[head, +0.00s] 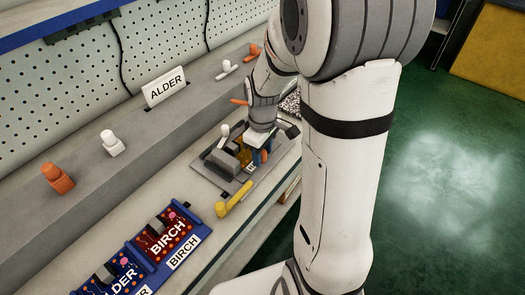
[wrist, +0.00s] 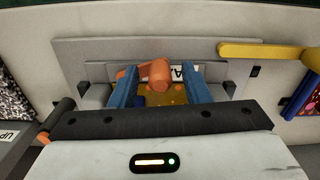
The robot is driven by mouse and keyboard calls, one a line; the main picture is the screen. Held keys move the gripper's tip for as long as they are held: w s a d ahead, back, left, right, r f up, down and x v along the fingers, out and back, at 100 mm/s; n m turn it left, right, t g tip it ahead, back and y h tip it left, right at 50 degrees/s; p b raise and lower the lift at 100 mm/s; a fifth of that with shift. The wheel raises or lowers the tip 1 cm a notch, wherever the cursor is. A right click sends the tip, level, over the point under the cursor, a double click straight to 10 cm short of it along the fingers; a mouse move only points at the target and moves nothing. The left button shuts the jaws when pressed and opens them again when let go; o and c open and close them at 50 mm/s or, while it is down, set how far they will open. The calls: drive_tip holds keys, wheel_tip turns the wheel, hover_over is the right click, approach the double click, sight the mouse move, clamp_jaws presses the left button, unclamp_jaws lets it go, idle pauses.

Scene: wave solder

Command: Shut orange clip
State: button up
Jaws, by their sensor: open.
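An orange clip (wrist: 156,74) with a rounded end shows in the wrist view, between the two blue fingers of my gripper (wrist: 158,82). The fingers stand apart on either side of it, and I cannot tell whether either touches it. Under it lies an amber board (wrist: 172,98) in a grey fixture (wrist: 80,50), with part of a white label showing. In the head view my gripper (head: 260,155) is low over the fixture (head: 204,171), with a bit of orange beside the fingers. My wrist hides much of the fixture there, so the clip's angle is unclear.
A yellow handle (head: 233,200) sticks out at the fixture's front, and a white-tipped lever (head: 224,130) stands at its back. Blue trays (head: 205,232) with boards lie at the front left. The ledge holds an ALDER sign (head: 165,86), an orange piece (head: 57,178) and a white piece (head: 112,144).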

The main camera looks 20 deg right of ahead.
drive_tip(key=shift+c, duration=0.3)
clamp_jaws()
drive_tip(key=shift+n, duration=0.3)
drive_tip(key=n, duration=0.1)
drive_tip(key=d+n, duration=0.1)
drive_tip(key=shift+s+n, duration=0.2)
drive_tip(key=shift+n, duration=0.1)
drive_tip(key=n, duration=0.1)
drive_tip(key=d+n, duration=0.1)
drive_tip(key=n, duration=0.1)
drive_tip(key=shift+s+n, duration=0.1)
drive_tip(key=shift+n, duration=0.2)
drive_tip(key=n, duration=0.1)
drive_tip(key=d+n, duration=0.1)
drive_tip(key=n, duration=0.1)
drive_tip(key=shift+n, duration=0.3)
drive_tip(key=shift+w+d+n, duration=0.15)
drive_tip(key=shift+d+n, duration=0.1)
drive_tip(key=shift+n, duration=0.65)
drive_tip(key=shift+w+d+n, duration=0.15)
drive_tip(key=shift+d+n, duration=0.05)
drive_tip(key=shift+n, duration=0.7)
